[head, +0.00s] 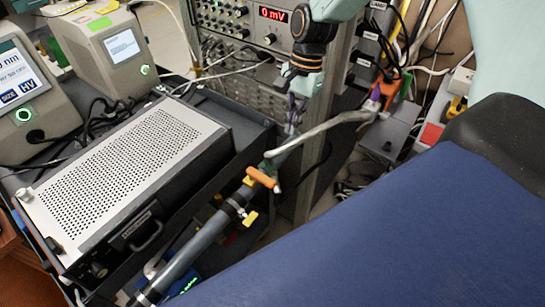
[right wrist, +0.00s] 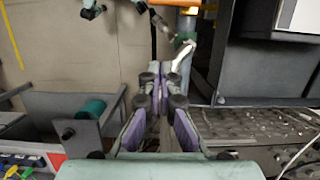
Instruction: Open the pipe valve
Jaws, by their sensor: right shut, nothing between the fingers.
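The pipe valve has an orange handle (head: 262,179) on a dark grey pipe (head: 205,238) that runs diagonally beside the cart. The handle lies across the pipe. In the right wrist view the handle (right wrist: 180,4) shows at the top edge, above a green part (right wrist: 183,39) of the pipe. My right gripper (head: 291,126) hangs above and slightly right of the handle in the head view, apart from it. In the right wrist view my right gripper (right wrist: 163,82) has its purple-padded fingers shut with nothing between them. My left gripper is not in view.
A perforated metal box (head: 130,165) sits on the black cart left of the pipe. A rack (head: 225,85) with a red display stands behind the gripper. A large blue surface (head: 390,240) fills the lower right.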

